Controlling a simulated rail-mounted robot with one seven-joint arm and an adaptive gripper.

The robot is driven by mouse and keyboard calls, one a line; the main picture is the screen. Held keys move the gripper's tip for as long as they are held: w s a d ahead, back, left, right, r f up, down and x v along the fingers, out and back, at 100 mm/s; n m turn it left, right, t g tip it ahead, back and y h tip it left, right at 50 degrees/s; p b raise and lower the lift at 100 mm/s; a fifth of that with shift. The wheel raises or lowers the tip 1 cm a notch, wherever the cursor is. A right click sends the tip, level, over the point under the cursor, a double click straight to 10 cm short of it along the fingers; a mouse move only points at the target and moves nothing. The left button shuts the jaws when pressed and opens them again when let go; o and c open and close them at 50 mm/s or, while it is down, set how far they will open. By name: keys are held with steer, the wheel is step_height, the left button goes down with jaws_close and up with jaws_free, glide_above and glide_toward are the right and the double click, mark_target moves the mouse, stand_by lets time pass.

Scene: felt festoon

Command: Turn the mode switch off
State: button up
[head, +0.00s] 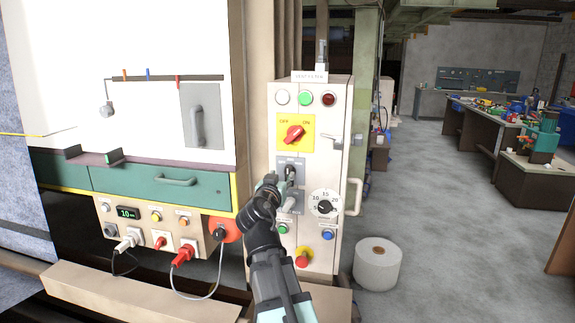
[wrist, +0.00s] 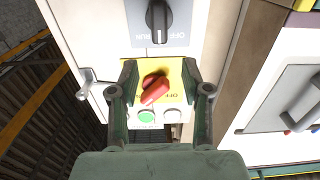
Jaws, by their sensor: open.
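Two rotary switches show on the beige control box; I cannot read which is labelled mode. A black knob (head: 290,172) sits on a grey plate; in the wrist view this black knob (wrist: 158,20) stands straight, with a pale mark at its lower end. Above it in the head view is a red knob (head: 293,134) on a yellow plate marked OFF and ON, its handle slanted up to the right. My gripper (head: 273,182) is in front of the box near the black knob. In the wrist view my gripper (wrist: 160,78) is open and empty, the red knob (wrist: 154,90) showing between its fingers.
A dial (head: 324,206), a red mushroom button (head: 303,259) and a side handle (head: 356,197) are on the box. A green drawer cabinet (head: 160,185) stands left. A white roll (head: 377,264) is on the floor at right; open floor lies beyond.

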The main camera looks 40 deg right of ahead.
mark_target(288, 168)
steer(key=p+x, duration=0.1)
steer(key=x, duration=0.7)
steer(key=shift+p, duration=0.4)
jaws_close()
